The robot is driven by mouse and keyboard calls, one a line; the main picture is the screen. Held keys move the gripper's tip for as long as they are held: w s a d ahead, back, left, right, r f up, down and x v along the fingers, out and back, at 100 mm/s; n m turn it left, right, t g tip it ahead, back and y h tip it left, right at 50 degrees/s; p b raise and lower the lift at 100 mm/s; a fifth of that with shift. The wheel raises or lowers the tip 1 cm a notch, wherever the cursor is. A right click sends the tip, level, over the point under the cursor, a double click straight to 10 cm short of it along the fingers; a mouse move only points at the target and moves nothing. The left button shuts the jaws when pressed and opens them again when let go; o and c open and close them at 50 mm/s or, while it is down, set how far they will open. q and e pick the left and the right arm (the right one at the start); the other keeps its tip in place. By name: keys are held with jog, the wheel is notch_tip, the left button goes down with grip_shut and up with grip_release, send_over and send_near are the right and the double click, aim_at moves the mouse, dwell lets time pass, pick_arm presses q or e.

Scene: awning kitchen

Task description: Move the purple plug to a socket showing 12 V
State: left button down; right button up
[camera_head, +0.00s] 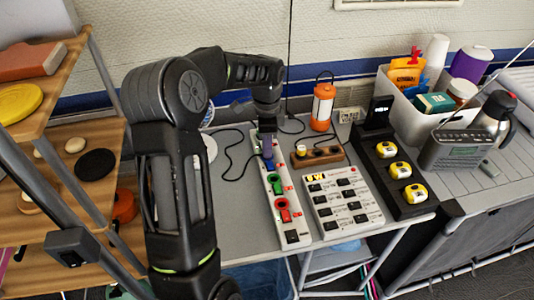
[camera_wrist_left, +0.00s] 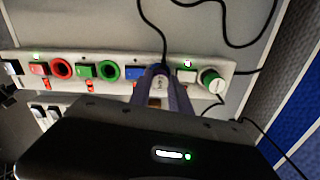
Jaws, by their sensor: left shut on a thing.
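The white socket strip (camera_head: 292,238) runs from front to back on the grey table and crosses the left wrist view (camera_wrist_left: 15,68). It bears red, green and blue switches and round sockets. My left gripper (camera_head: 267,160), also in the left wrist view (camera_wrist_left: 161,92), is over its far part, shut on the purple plug (camera_wrist_left: 160,77). A dark cable runs up from the plug. The plug is beside the blue switch (camera_wrist_left: 135,73). Its seating is hidden. A control panel (camera_head: 343,200) has a small yellow display; I cannot read 12 V there. My right gripper is not in view.
An orange lantern (camera_head: 322,107), a wooden block (camera_head: 320,157) and a black tray with yellow devices (camera_head: 400,170) stand close by. A radio (camera_head: 455,150) and a white bin (camera_head: 405,112) are at right. Shelves (camera_head: 70,165) stand at left. Loose cables lie behind the strip.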

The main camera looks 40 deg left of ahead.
pick_arm(q)
jog(key=shift+r, duration=0.15)
jog(key=shift+r+p, duration=1.4)
jog(key=shift+r, duration=0.25)
jog(key=shift+r, duration=0.1)
jog(key=shift+r, duration=0.2)
notch_tip(320, 180, up, 3)
jog(key=p, duration=0.2)
jog(key=shift+d+p, duration=0.1)
jog(key=shift+p, duration=0.2)
jog(key=s+d+f+b, duration=0.3)
jog(key=s+d+b, duration=0.3)
jog(key=s+d, duration=0.4)
jog(key=d, duration=0.3)
jog(key=shift+s+f+b, duration=0.35)
jog(key=shift+f, duration=0.05)
